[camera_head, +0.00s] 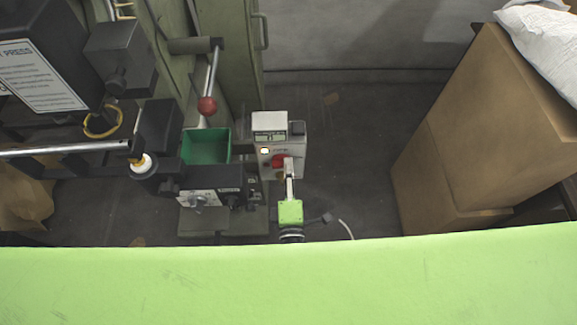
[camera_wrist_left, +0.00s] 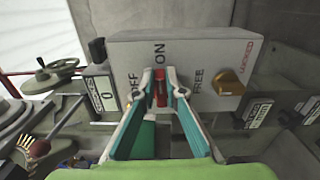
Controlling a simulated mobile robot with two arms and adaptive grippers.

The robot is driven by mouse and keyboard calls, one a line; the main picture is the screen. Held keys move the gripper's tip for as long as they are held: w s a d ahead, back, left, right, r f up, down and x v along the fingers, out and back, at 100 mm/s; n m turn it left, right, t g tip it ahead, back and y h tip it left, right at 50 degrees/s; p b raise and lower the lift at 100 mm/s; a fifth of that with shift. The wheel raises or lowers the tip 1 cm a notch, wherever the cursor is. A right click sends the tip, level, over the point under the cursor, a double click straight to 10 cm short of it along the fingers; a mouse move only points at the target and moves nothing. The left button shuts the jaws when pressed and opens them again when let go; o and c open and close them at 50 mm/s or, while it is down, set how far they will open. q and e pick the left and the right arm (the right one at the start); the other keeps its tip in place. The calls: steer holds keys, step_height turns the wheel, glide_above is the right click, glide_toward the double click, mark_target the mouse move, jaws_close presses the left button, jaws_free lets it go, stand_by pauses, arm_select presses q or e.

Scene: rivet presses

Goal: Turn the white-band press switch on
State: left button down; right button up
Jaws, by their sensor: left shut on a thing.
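In the left wrist view the box face (camera_wrist_left: 190,50) reads OFF, ON, FREE and LOCKED. The red switch (camera_wrist_left: 160,92) sits between my fingertips, roughly upright below the ON mark; its full handle is partly hidden by the fingers. My left gripper (camera_head: 289,170) is shut on this switch; its fingers also show in the wrist view (camera_wrist_left: 160,88). I cannot clearly make out a white band. My right gripper is not in view.
A brass knob (camera_wrist_left: 228,82) sits right of the switch. Left of the box are a green bin (camera_head: 206,146), a lever with red ball (camera_head: 207,105) and dark press parts (camera_head: 158,127). Cardboard boxes (camera_head: 480,130) stand at the right, with open floor between.

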arm_select(q)
steer(key=shift+f+m, duration=0.15)
steer(key=shift+m, duration=0.15)
stand_by(0.4)
steer(key=c, duration=2.1)
jaws_free()
steer(key=s, duration=1.2)
